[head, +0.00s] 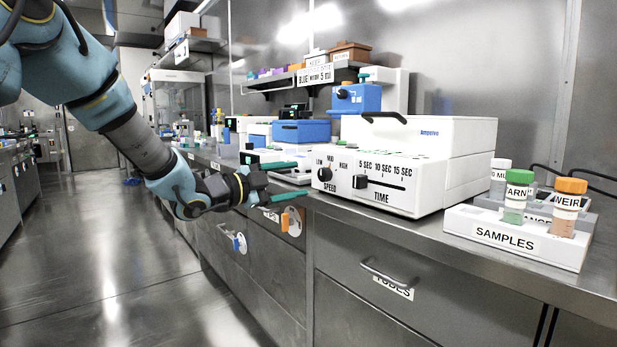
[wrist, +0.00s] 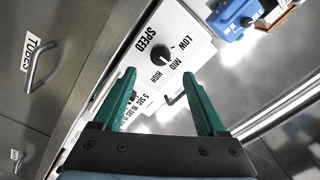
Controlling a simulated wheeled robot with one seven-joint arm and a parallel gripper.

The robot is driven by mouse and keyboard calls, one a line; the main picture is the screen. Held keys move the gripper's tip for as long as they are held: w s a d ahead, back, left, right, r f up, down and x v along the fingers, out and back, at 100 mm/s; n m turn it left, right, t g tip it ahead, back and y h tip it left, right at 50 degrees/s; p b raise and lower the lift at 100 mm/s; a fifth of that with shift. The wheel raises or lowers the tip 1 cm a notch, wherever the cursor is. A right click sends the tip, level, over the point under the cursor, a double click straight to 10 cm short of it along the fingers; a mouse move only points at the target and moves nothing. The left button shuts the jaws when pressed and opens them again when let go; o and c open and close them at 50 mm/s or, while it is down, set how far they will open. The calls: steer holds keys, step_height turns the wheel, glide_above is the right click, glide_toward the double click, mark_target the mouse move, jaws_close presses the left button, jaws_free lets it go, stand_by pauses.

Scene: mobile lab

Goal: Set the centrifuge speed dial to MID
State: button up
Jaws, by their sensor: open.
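The white centrifuge (head: 455,135) stands on the steel counter, with its labelled front facing the aisle. Its black round speed dial (head: 324,174) is at the left of the front, under LOW, MID and HIGH. In the wrist view the dial (wrist: 161,53) lies beyond my fingertips, and a small mark beside it seems to be on the LOW side; the exact setting is hard to tell. My gripper (head: 292,180), with green fingers, is open and empty, left of the dial and apart from it. It also shows in the wrist view (wrist: 158,73).
The black time slider (head: 361,181) sits right of the dial, near 5 SEC. A SAMPLES rack (head: 510,238) with capped vials stands at the right. A drawer handle (head: 388,274) juts out below. Blue equipment (head: 301,132) stands behind. The aisle floor at left is clear.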

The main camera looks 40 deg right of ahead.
steer(key=a, duration=0.2)
steer(key=shift+a, duration=0.3)
steer(key=shift+w, duration=0.15)
